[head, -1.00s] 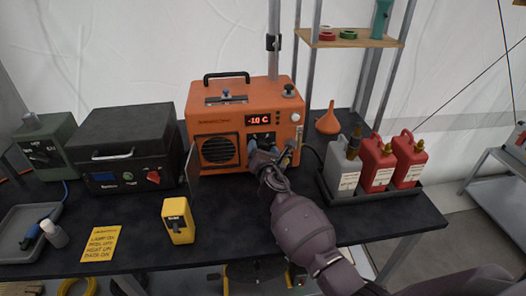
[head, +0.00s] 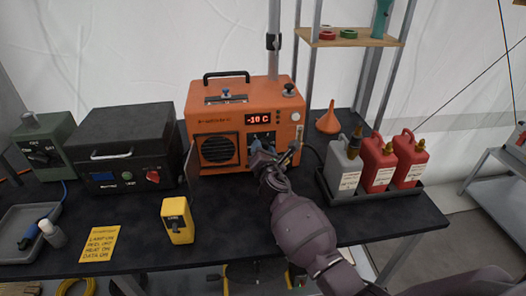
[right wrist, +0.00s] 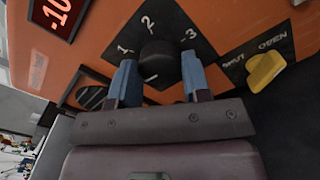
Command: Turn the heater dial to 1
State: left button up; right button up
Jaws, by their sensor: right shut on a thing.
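The orange heater (head: 222,112) stands at the back of the black table, its red display (head: 258,119) reading -10 C. My right gripper (right wrist: 159,78) is at its front panel and hides most of the dial in the head view. In the right wrist view, the round black dial knob (right wrist: 159,62) sits on a dark plate marked 1, 2 and 3. The two blue fingers are shut on the knob, one on each side. I cannot tell for certain which number the knob points to. My left gripper is not in view.
A yellow SHUT/OPEN valve handle (right wrist: 266,71) is close to the right of the dial. Red fuel cans (head: 378,164) and a grey one (head: 343,170) stand in a tray at right. A black case (head: 124,148) and yellow box (head: 177,220) are left.

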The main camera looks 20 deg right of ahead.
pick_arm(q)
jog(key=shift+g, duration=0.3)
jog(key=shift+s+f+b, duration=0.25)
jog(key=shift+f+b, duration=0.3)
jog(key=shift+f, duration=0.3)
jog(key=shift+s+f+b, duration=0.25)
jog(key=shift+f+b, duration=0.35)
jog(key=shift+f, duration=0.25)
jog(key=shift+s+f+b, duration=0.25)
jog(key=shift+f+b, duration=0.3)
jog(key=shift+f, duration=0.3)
pick_arm(e)
jog(key=shift+f+m, duration=0.1)
jog(key=shift+m, duration=5)
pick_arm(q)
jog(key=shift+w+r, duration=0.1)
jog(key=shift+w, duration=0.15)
pick_arm(e)
jog(key=o, duration=0.9)
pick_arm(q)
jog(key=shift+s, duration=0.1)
